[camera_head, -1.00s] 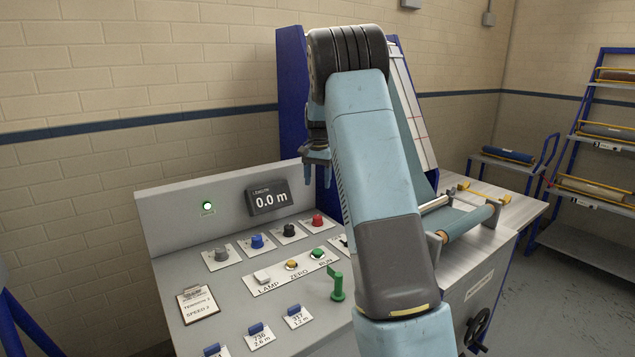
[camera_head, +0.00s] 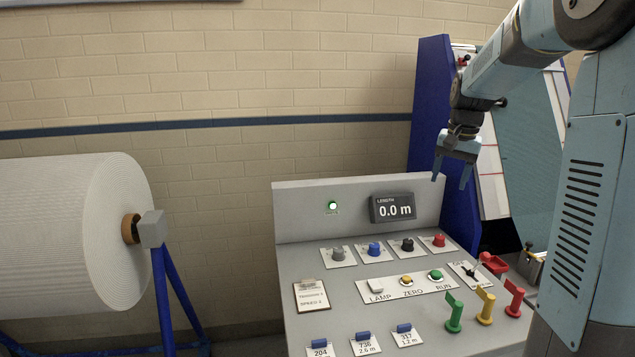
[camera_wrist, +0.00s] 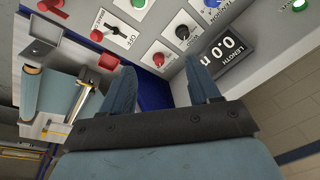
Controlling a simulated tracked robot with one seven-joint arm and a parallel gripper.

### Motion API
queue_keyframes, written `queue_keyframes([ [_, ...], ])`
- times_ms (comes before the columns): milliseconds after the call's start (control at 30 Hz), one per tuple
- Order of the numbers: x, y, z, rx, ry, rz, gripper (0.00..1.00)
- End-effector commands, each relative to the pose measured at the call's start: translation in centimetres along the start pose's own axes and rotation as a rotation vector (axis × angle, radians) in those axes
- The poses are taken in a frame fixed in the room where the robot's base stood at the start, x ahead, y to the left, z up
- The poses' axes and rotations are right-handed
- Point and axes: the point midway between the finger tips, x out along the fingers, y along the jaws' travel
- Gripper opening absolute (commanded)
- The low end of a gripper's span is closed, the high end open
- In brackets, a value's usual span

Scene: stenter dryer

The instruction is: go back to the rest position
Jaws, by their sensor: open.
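My gripper (camera_head: 452,178) hangs from my raised arm above the back right of the grey control console (camera_head: 290,227), near the blue upright panel. In the head view its two fingers point down and stand apart, with nothing between them. The wrist view also shows my gripper (camera_wrist: 163,82) open and empty, with the console's knobs and length display beyond the fingers. The fingertips look clear of the console.
The length display (camera_head: 393,208) reads 0.0 m. Green, yellow and red levers (camera_head: 484,307) stand at the console's right. A large white roll (camera_head: 70,230) on a blue stand is at left. The blue panel (camera_head: 430,110) is close to my gripper.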

Motion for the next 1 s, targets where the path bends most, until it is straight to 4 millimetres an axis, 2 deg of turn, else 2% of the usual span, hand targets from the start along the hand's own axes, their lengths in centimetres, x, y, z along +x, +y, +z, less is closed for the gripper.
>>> queue_keyframes([
  [33,-1.0,0.0,1.5,-0.021,0.013,-0.009,0.61],
  [200,-3.4,0.5,6.1,-0.095,0.054,-0.030,0.61],
  [533,-6.2,2.0,15.2,-0.243,0.138,-0.056,0.61],
  [767,-6.7,3.5,21.5,-0.346,0.201,-0.062,0.61],
  [1000,-5.9,5.3,27.4,-0.448,0.267,-0.060,0.61],
])
